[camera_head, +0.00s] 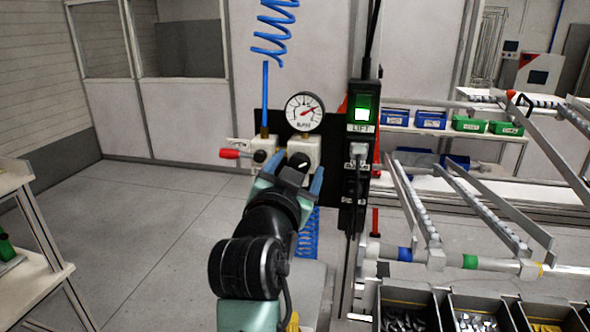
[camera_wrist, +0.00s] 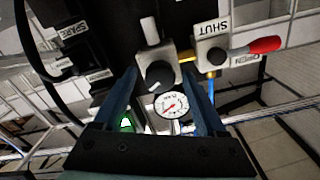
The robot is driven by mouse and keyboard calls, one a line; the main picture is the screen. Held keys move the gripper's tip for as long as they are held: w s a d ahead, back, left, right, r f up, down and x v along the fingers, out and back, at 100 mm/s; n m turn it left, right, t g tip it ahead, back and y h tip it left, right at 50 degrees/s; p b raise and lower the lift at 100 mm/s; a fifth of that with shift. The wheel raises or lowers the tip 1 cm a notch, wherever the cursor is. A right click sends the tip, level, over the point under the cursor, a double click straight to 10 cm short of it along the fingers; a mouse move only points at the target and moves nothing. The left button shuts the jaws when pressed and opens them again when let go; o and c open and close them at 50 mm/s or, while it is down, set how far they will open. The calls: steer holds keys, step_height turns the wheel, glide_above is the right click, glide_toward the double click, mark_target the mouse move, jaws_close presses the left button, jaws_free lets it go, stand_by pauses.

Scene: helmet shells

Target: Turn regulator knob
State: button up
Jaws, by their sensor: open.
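The regulator knob (camera_wrist: 157,75) is black and round with a white mark, on a pale regulator body (camera_wrist: 164,54). In the wrist view it sits between the tips of my gripper (camera_wrist: 160,70), with gaps visible on both sides. My gripper is open, its two blue fingers flanking the knob. In the head view my gripper (camera_head: 294,171) is in front of the regulator body (camera_head: 303,147), and the knob (camera_head: 299,160) is partly hidden. The white round gauge (camera_head: 304,112) above has a red needle pointing to the upper right; it also shows in the wrist view (camera_wrist: 171,105).
A shut-off valve with a red handle (camera_head: 230,153) is left of the regulator. A black lift box (camera_head: 360,135) with a lit green button stands close on the right. Rails (camera_head: 480,210) and bins (camera_head: 405,297) fill the right side. Open floor lies left.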

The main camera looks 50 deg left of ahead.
steer(key=b+v, duration=0.4)
steer(key=v, duration=0.9)
steer(key=w+d+r+m+t+h, duration=0.1)
steer(key=w+d+r+t, duration=0.25)
steer(key=d, duration=0.25)
steer(key=w+d+r+t+h, duration=0.2)
steer(key=d+r, duration=0.3)
steer(key=d, duration=0.1)
steer(key=w+d+r+m+t+h, duration=0.1)
steer(key=w+d+r+t, duration=0.25)
steer(key=d, duration=0.25)
steer(key=s+d+r+m+t+h, duration=0.1)
steer(key=s+d+r+t+h, duration=0.1)
steer(key=d, duration=0.5)
steer(key=s+d+r+t+h, duration=0.1)
steer(key=d+r+t+h, duration=0.1)
steer(key=d+r+h, duration=0.3)
steer(key=d+r, duration=0.1)
steer(key=d, duration=0.1)
steer(key=shift+s+d+r+m+t+h, duration=0.2)
steer(key=shift+s+d+m+t+h, duration=0.1)
steer(key=shift+s+d+m, duration=0.1)
steer(key=shift+a, duration=0.1)
